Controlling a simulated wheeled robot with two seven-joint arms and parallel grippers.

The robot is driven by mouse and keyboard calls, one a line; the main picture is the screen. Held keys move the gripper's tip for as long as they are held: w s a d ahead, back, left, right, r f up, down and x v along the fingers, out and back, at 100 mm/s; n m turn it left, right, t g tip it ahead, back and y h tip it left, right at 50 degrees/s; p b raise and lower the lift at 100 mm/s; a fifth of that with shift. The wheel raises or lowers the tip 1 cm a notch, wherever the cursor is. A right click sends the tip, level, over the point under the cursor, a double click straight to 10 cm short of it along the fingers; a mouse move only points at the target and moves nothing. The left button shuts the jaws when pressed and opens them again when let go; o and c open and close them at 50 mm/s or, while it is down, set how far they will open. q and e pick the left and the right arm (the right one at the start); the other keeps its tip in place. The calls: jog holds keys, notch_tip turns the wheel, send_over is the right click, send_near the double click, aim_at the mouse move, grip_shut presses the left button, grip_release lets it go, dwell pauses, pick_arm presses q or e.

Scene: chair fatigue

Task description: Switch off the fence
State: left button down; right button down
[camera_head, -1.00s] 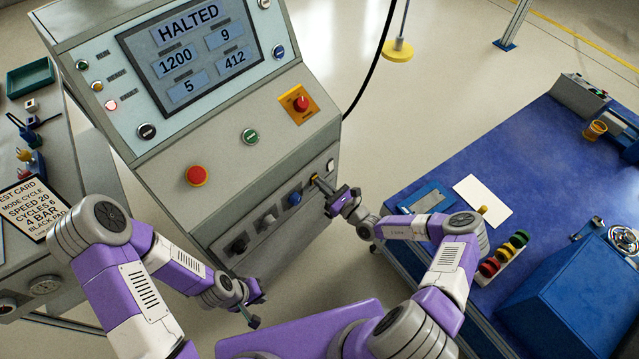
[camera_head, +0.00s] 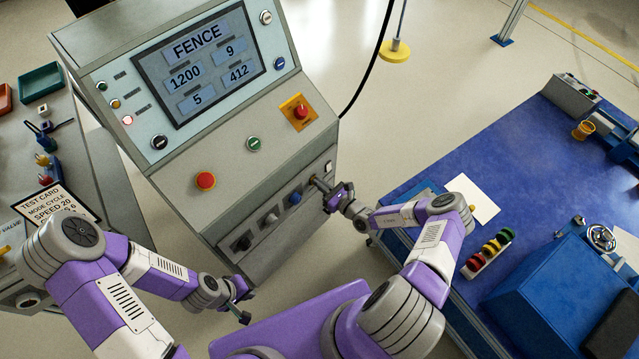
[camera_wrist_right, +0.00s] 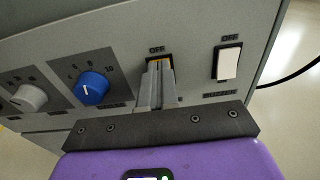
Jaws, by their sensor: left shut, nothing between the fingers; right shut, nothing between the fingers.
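The control console (camera_head: 215,130) stands in front of me. Its screen (camera_head: 199,64) reads FENCE, with 1200, 9, 5 and 412 below. A yellow-edged switch (camera_wrist_right: 158,58) marked OFF is on the lower front panel, between the blue knob (camera_wrist_right: 91,86) and a white rocker switch (camera_wrist_right: 228,63). My right gripper (camera_head: 315,181) is shut with its fingertips at the yellow-edged switch, seemingly touching it. The fingers hide most of that switch, so its position cannot be told. My left gripper (camera_head: 246,306) is shut and empty, low in front of the console, apart from it.
A red button (camera_head: 205,181), a green button (camera_head: 254,144) and a red emergency stop (camera_head: 300,112) sit on the console slope. A blue-topped table (camera_head: 530,150) stands at the right. A grey bench (camera_head: 85,140) with a test card (camera_head: 52,203) is at the left.

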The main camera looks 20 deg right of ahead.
jog(key=f+p+v, duration=0.1)
jog(key=p+v, duration=0.1)
jog(key=v, duration=1.1)
jog(key=shift+s+d+r, duration=0.2)
jog(key=shift+s+r, duration=0.2)
jog(key=shift+r, duration=0.1)
jog(key=s+a+n+g+y, duration=0.3)
jog(key=a+n+g+y, duration=0.3)
jog(key=a, duration=0.7)
jog(key=s+a+n+g+h, duration=0.55)
jog(key=s+n+g, duration=0.7)
jog(key=n, duration=0.25)
jog(key=r+n+t+h, duration=0.1)
jog(key=n, duration=0.1)
jog(key=r+n+t+h, duration=0.1)
jog(key=r+n, duration=0.1)
jog(key=n, duration=0.1)
jog(key=w+a+r+n+t+h, duration=0.1)
jog(key=n, duration=0.1)
jog(key=shift+r+n, duration=0.15)
jog(key=shift+n, duration=0.15)
